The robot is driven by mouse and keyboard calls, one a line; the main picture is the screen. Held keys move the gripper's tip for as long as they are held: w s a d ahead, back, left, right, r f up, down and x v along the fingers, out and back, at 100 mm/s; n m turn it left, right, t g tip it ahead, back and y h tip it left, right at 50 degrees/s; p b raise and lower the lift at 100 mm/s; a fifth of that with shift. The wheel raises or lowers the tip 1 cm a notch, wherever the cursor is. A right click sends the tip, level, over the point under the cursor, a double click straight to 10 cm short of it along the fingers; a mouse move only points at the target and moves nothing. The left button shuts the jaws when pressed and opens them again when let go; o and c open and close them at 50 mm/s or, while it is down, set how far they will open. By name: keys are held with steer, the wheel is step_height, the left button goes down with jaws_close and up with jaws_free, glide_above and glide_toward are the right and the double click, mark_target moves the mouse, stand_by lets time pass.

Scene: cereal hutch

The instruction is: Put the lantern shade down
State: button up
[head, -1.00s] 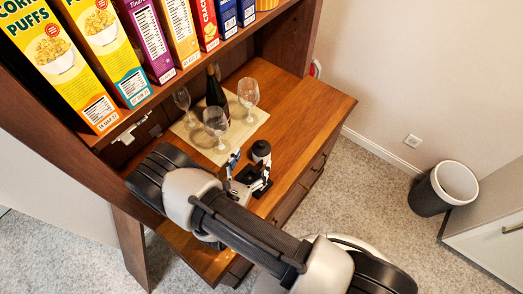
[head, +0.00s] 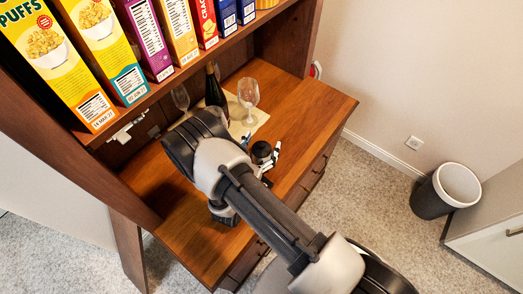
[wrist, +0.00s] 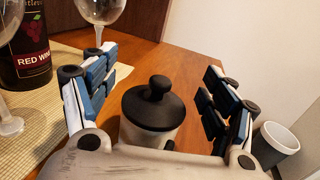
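A white body with a black, knobbed lid (wrist: 153,108) stands on the wooden counter; I see nothing else that could be the lantern shade, and cannot tell if this is it. Its dark top also shows in the head view (head: 261,151), partly behind my arm. My gripper (wrist: 158,62) is open, with one finger on each side of this object. In the wrist view gaps show between the object and both fingers. The object's base is hidden behind the gripper's palm.
A wine bottle (wrist: 24,55) and stemmed glasses (head: 248,94) stand on or by a pale woven mat (head: 262,117), left of the gripper in the wrist view. Cereal boxes (head: 48,60) line the shelf above. The counter's right end (head: 305,98) is clear.

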steer(key=c, duration=1.2)
steer(key=shift+o, duration=0.2)
